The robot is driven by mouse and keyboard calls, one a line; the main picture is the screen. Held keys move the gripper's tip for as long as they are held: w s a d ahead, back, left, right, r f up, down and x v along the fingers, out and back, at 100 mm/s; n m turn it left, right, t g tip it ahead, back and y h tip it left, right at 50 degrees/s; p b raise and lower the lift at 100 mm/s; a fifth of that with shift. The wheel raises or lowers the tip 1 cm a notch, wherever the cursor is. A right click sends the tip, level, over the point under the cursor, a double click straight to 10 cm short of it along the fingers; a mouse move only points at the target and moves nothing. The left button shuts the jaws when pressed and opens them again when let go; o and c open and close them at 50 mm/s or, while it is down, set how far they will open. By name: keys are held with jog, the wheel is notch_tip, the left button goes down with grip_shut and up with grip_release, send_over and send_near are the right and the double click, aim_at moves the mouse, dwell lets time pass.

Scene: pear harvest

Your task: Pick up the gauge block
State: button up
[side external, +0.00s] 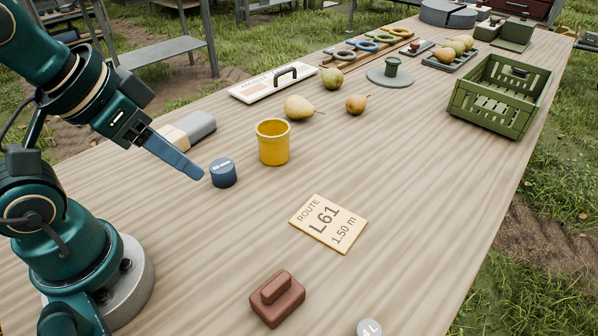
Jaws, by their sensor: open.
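The gauge block (223,173) appears to be the short dark-blue cylinder with a small white marking on top, too small to read surely. It stands upright on the wooden table, left of the yellow cup. My gripper (197,173) reaches in from the left, slanting down, with its blue fingertips just left of the block in the picture. It is open and holds nothing that I can see. From this side the fingers overlap, so the gap between them is hidden. Whether a fingertip touches the block is unclear.
A yellow cup (273,143) stands close right of the block. A grey-and-cream block (188,129) lies behind my fingers. Pears (299,107), a handled board (274,84) and a green crate (503,95) are farther back. A route card (328,223) and red-brown block (277,298) lie in front.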

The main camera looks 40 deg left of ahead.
jog(key=o, duration=0.8)
jog(key=shift+c, duration=0.2)
jog(key=a+f+m+g+y, duration=0.3)
jog(key=a+m+y, duration=0.1)
jog(key=a, duration=0.3)
jog(key=m+t+y, duration=0.3)
jog(key=m+y, duration=0.4)
jog(key=m, duration=0.8)
send_over(222, 176)
jog(key=s+a, duration=0.1)
jog(key=s, duration=0.1)
jog(key=f, duration=0.5)
jog(key=shift+w+a+f, duration=0.15)
jog(key=shift+a+f, duration=0.05)
jog(key=shift+f, duration=0.15)
jog(key=d+f+m, duration=0.1)
jog(key=d+f+m+t, duration=0.1)
jog(key=f+m, duration=0.3)
jog(key=shift+w+d+t, duration=0.35)
jog(key=shift+d+t, duration=0.05)
jog(key=shift+s+d+f+m, duration=0.1)
jog(key=shift+f+m, duration=0.2)
jog(key=shift+m, duration=0.3)
jog(key=shift+x, duration=2.4)
